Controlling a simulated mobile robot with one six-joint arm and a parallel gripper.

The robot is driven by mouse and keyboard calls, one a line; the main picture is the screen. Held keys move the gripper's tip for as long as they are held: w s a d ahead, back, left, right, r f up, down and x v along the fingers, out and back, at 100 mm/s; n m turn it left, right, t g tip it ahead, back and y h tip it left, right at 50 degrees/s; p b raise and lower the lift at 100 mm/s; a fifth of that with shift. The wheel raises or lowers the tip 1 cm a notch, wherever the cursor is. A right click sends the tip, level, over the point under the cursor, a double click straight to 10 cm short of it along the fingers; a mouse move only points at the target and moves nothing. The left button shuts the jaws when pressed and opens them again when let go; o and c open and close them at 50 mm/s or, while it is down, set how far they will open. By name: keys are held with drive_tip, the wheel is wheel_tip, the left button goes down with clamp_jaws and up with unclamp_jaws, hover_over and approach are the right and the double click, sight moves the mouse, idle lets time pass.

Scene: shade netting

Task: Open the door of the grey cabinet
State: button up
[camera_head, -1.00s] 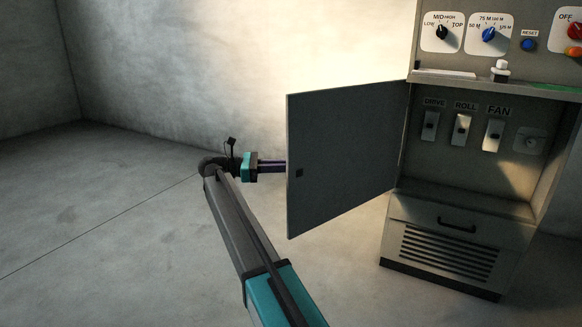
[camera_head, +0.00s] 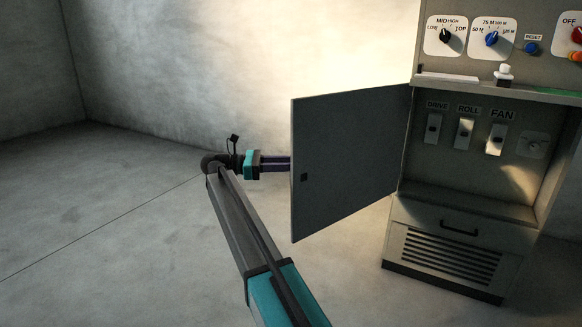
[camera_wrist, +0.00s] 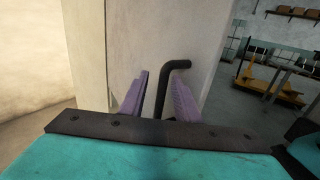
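The grey cabinet (camera_head: 399,220) stands at the right in the head view. Its grey door (camera_head: 348,150) is swung wide open to the left, and the lower compartment with its switches is exposed. My gripper (camera_head: 289,164) is at the door's far face, and its fingertips are hidden behind the door edge in the head view. In the wrist view, the purple fingers (camera_wrist: 158,100) stand apart on either side of a black bent handle (camera_wrist: 161,88). A gap shows between the handle and the left finger. Contact on the right side is unclear.
The upper panel (camera_head: 560,72) carries knobs and buttons above a ledge. A vented drawer front (camera_head: 450,252) is below the compartment. Bare floor (camera_head: 110,220) lies to the left, with plain walls behind. Shelves and a yellow frame (camera_wrist: 268,88) show farther off in the wrist view.

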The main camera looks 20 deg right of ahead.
sight(292, 165)
drive_tip(key=shift+r+p, duration=0.3)
drive_tip(key=shift+r, duration=0.55)
drive_tip(key=shift+s+f, duration=0.1)
drive_tip(key=shift+s, duration=0.25)
drive_tip(key=s, duration=0.2)
drive_tip(key=s+p, duration=0.1)
drive_tip(key=s, duration=0.1)
drive_tip(key=s+a+r, duration=0.1)
drive_tip(key=s, duration=0.1)
drive_tip(key=shift+s+a+p, duration=0.1)
drive_tip(key=shift+s+p, duration=0.05)
drive_tip(key=shift+p, duration=0.2)
drive_tip(key=shift+s, duration=0.6)
drive_tip(key=shift+s+f+b, duration=0.15)
drive_tip(key=shift+f+b, duration=0.1)
drive_tip(key=shift+b, duration=0.1)
drive_tip(key=s+b, duration=0.2)
drive_tip(key=b, duration=0.1)
drive_tip(key=shift+s+a, duration=0.1)
drive_tip(key=shift+a, duration=0.05)
drive_tip(key=shift+s+b, duration=0.15)
drive_tip(key=shift+b, duration=0.4)
drive_tip(key=s+b, duration=0.1)
drive_tip(key=b, duration=0.1)
drive_tip(key=s+b, duration=0.1)
drive_tip(key=b, duration=0.2)
drive_tip(key=shift+a+r, duration=0.15)
drive_tip(key=shift+a, duration=0.05)
